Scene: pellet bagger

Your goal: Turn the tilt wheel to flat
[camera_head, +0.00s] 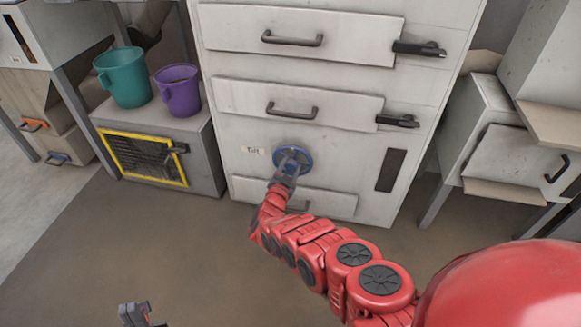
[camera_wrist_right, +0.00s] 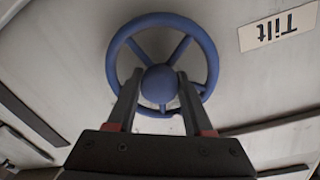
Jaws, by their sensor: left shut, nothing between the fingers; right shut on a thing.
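The blue tilt wheel (camera_head: 303,155) is on the front of the pale cabinet, just right of a "Tilt" label (camera_head: 253,151). In the right wrist view the wheel (camera_wrist_right: 204,48) shows its rim, spokes and round hub, with the label (camera_wrist_right: 278,27) upside down at upper right. My right gripper (camera_head: 290,164) reaches the wheel, its fingers (camera_wrist_right: 158,82) shut on the hub. My left gripper (camera_head: 138,312) is low at the bottom edge of the head view, away from the cabinet, shut and empty.
The cabinet (camera_head: 240,120) has drawers with dark handles and black latches. A teal bucket (camera_head: 124,77) and a purple bucket (camera_head: 179,91) stand on a grey box with a yellow-framed front (camera_head: 147,158) at left. Floor before the cabinet is clear.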

